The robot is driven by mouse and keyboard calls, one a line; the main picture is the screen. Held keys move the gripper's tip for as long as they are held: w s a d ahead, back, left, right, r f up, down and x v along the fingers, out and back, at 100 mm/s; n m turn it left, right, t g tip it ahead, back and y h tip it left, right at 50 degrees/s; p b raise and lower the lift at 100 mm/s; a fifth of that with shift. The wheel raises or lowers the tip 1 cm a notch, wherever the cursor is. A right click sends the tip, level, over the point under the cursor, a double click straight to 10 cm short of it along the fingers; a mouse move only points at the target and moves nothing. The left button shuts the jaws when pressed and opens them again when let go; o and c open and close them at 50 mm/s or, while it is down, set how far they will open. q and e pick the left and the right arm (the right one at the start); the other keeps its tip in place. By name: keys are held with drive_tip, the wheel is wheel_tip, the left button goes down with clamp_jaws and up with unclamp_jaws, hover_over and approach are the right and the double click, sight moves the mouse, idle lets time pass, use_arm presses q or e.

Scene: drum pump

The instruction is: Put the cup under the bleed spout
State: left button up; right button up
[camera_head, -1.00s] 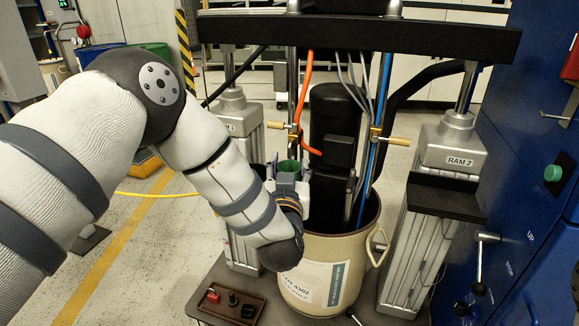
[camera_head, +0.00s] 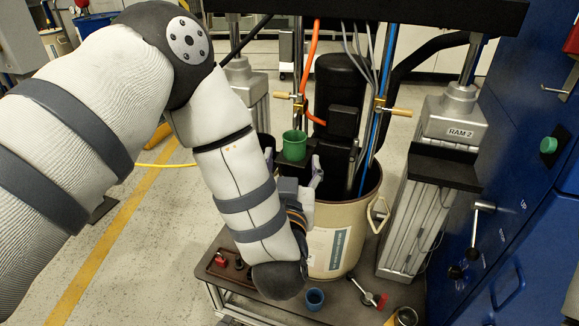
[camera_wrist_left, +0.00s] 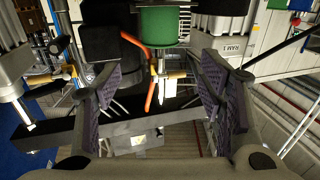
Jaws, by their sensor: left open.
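A green cup (camera_head: 294,145) stands upright on a small black ledge (camera_head: 292,158) beside the black pump. It also shows in the left wrist view (camera_wrist_left: 165,28), at the top, beyond the fingers. A brass valve (camera_head: 297,98) with a wooden handle is above the cup on the left post; its brass part also shows in the left wrist view (camera_wrist_left: 161,70). I cannot make out the spout's outlet clearly. My left gripper (camera_head: 294,172) is on the near side of the cup, open and empty, with a gap to it. My right gripper is not in view.
A tan drum (camera_head: 362,215) stands around the pump's lower end. A second brass valve (camera_head: 377,106) is on the right post. A blue cabinet (camera_head: 520,190) stands right.

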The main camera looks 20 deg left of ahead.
use_arm(q)
drive_tip(key=s+a+f+m+g+h, duration=0.15)
drive_tip(key=s+f+g, duration=0.35)
drive_tip(key=f, duration=0.5)
drive_tip(key=s+f+m+g+h, duration=0.1)
drive_tip(key=s+f+g+h, duration=0.15)
drive_tip(key=s+f, duration=0.65)
drive_tip(key=s+a+f+g, duration=0.2)
drive_tip(key=s+g, duration=0.2)
drive_tip(key=s, duration=0.4)
drive_tip(key=s+a+f+g, duration=0.2)
drive_tip(key=s+f+g, duration=0.1)
drive_tip(key=s, duration=0.6)
drive_tip(key=s+a+f+g, duration=0.2)
drive_tip(key=s+g, duration=0.3)
drive_tip(key=s, duration=0.4)
drive_tip(key=shift+s+a+f, duration=0.2)
drive_tip(key=shift+f, duration=0.5)
